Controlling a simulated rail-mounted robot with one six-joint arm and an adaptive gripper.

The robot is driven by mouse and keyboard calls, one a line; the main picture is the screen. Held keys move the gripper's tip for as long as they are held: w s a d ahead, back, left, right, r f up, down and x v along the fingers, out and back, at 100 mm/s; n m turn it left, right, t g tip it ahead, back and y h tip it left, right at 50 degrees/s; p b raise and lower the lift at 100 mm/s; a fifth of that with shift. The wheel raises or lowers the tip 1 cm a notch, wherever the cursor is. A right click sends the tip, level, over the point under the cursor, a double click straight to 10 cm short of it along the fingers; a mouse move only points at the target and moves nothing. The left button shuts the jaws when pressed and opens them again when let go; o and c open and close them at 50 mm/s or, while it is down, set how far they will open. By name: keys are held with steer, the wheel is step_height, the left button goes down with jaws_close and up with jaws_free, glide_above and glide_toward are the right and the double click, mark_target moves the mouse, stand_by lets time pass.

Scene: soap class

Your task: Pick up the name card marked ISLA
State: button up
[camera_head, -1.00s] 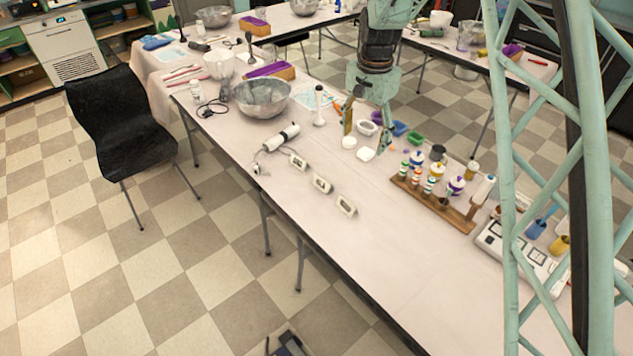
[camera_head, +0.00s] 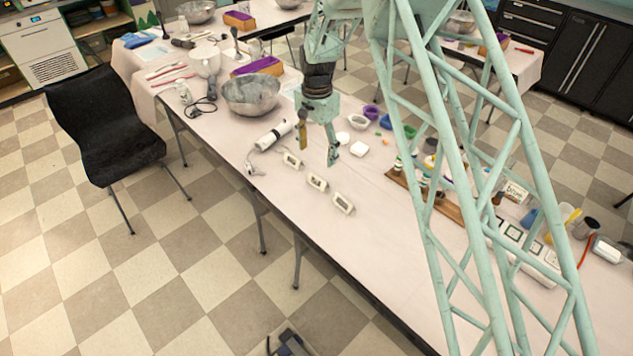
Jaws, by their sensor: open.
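Three small white name cards stand in a slanting row near the table's front edge: one by the white cylinder (camera_head: 291,159), a middle one (camera_head: 317,182), and one farthest right (camera_head: 343,203). Their dark lettering is too small to read, so I cannot tell which is marked ISLA. My gripper (camera_head: 318,148) is open and empty. It points down above the table, just behind the row of cards in the picture, with its fingers apart from them.
A white cylinder with a cable (camera_head: 274,135) lies left of the cards. A metal bowl (camera_head: 251,94) stands farther back. Small coloured bowls and a white block (camera_head: 359,149) are to the right, near a wooden rack (camera_head: 440,203).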

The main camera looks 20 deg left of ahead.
mark_target(318, 178)
steer(key=shift+f, duration=0.1)
steer(key=shift+f, duration=4.2)
steer(key=shift+f, duration=0.1)
steer(key=shift+w+d+f, duration=0.1)
steer(key=shift+f, duration=1.15)
steer(key=shift+w+d+f, duration=0.1)
steer(key=shift+f, duration=1.15)
steer(key=c, duration=0.7)
